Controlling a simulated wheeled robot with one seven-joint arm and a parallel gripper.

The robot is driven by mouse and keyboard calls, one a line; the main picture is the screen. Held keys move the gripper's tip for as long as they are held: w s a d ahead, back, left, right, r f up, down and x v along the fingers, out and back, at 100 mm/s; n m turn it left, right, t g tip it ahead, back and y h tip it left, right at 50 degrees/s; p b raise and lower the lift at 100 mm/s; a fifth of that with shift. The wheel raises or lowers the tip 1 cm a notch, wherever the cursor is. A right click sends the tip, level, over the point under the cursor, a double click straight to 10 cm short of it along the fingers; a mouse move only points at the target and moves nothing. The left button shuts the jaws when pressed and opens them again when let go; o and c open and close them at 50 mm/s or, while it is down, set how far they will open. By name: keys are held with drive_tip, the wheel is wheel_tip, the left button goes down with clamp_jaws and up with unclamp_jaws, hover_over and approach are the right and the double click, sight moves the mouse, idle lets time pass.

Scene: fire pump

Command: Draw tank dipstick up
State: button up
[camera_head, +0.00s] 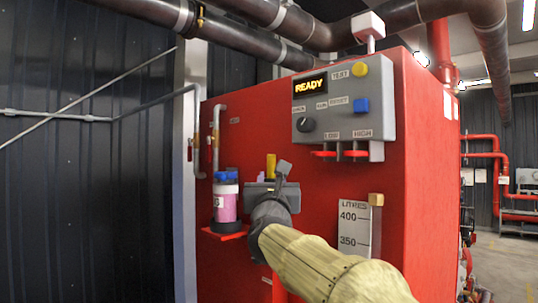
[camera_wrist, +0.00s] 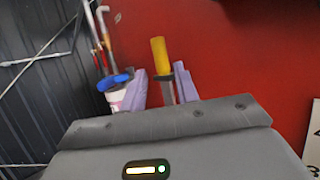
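A rod with a yellow handle (camera_wrist: 159,54), which looks like the dipstick, stands upright in front of the red panel in the wrist view. Its grey stem (camera_wrist: 168,92) runs down between the two purple fingers of my gripper (camera_wrist: 160,69). The fingers are apart. A gap shows left of the stem, and the right finger looks close beside it; I cannot tell whether it touches. In the head view the yellow handle (camera_head: 271,165) sticks up behind my gripper (camera_head: 272,178). The lower stem is hidden by my gripper.
A pink bottle with a blue cap (camera_head: 226,200) stands on a small red shelf (camera_head: 224,234) close left of my gripper. A control box reading READY (camera_head: 343,107) is above right. A litre scale (camera_head: 354,228) with a brass-coloured block (camera_head: 376,199) is at right.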

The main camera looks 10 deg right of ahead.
sight(271, 164)
drive_tip(key=p+x, duration=0.5)
drive_tip(key=x, duration=0.3)
drive_tip(key=shift+s+r, duration=0.1)
drive_tip(key=shift+r, duration=0.05)
drive_tip(key=shift+w+d+r+p, duration=0.1)
drive_tip(key=shift+w+d+p, duration=0.05)
drive_tip(key=shift+w+p, duration=0.45)
drive_tip(key=shift+c, duration=0.2)
clamp_jaws()
